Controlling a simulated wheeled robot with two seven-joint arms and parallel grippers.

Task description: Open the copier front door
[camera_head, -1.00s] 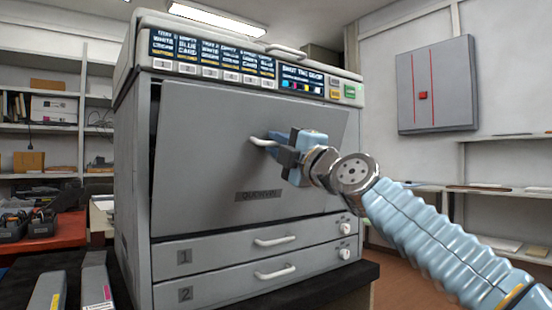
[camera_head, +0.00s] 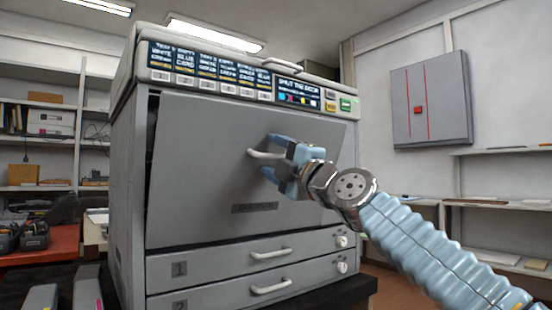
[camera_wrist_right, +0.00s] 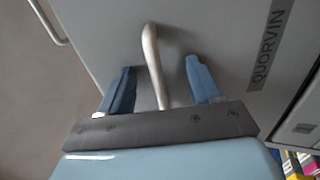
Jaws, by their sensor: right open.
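The copier's grey front door (camera_head: 220,150) leans out at the top, with a dark gap along its upper left side. Its pale bar handle (camera_head: 262,154) is near the middle right. My right gripper (camera_head: 268,157) is at the handle with its blue fingers apart. In the right wrist view the handle (camera_wrist_right: 153,65) stands between the two open fingers (camera_wrist_right: 160,85), with space on both sides. The copier's display (camera_head: 297,92) reads "SHUT THE DOOR". My left gripper is not in view.
Two drawers with handles (camera_head: 270,254) sit below the door. Grey cartridges (camera_head: 88,290) lie at the lower left. A red-topped table (camera_head: 50,250) and shelves are at the left. A wall cabinet (camera_head: 432,100) and shelves are at the right.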

